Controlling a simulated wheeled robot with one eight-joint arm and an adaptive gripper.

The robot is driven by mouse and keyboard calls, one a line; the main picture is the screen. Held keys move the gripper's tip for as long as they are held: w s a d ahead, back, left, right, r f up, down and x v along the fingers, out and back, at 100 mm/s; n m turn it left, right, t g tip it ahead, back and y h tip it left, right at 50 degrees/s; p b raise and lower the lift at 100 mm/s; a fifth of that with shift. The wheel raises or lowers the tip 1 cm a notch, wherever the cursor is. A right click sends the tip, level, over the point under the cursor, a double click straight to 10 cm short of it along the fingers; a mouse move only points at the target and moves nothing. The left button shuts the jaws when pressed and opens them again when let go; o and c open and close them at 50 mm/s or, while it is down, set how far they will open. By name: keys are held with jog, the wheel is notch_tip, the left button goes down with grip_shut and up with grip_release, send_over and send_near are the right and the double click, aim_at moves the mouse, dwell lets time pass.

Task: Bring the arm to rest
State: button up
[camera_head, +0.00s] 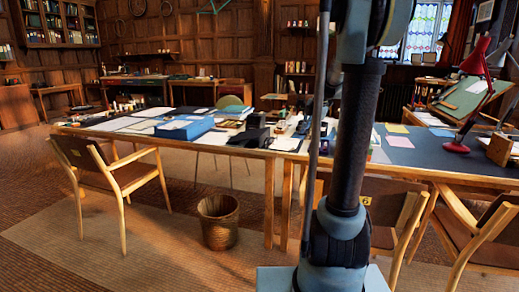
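My arm (356,140) rises through the picture, right of centre, in the head view. A dark tube runs between a blue-grey joint (341,235) at the bottom and another blue-grey joint at the top edge. The upper part of the arm leaves the frame at the top. My gripper is not in view, so its fingers and anything in them are hidden from me.
A long table (250,152) crosses behind my arm, holding papers, a blue box (185,128) and a red lamp (478,95). A wooden chair (110,172) stands at left, more chairs (480,232) at right. A wicker basket (219,222) stands before the table. The carpet at lower left is clear.

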jog(key=s+a+f+m, duration=0.1)
jog(key=s+m, duration=0.2)
jog(key=s, duration=0.3)
jog(key=s+a+f+m, duration=0.1)
jog(key=s+f+m, duration=0.1)
jog(key=s+m, duration=0.2)
jog(key=s+a+f+m+g+h, duration=0.1)
jog(key=s+m, duration=0.2)
jog(key=s, duration=0.7)
jog(key=shift+s+a+f+m, duration=0.2)
jog(key=shift+s+a+m, duration=0.05)
jog(key=shift+m, duration=0.15)
jog(key=s+f+m, duration=0.6)
jog(key=s, duration=0.3)
jog(key=s+f+m+g+h, duration=0.1)
jog(key=s+f+m, duration=0.4)
jog(key=s, duration=0.3)
jog(key=shift+s+d+f+m, duration=0.3)
jog(key=shift+s+f+m, duration=0.05)
jog(key=shift+s+m, duration=0.05)
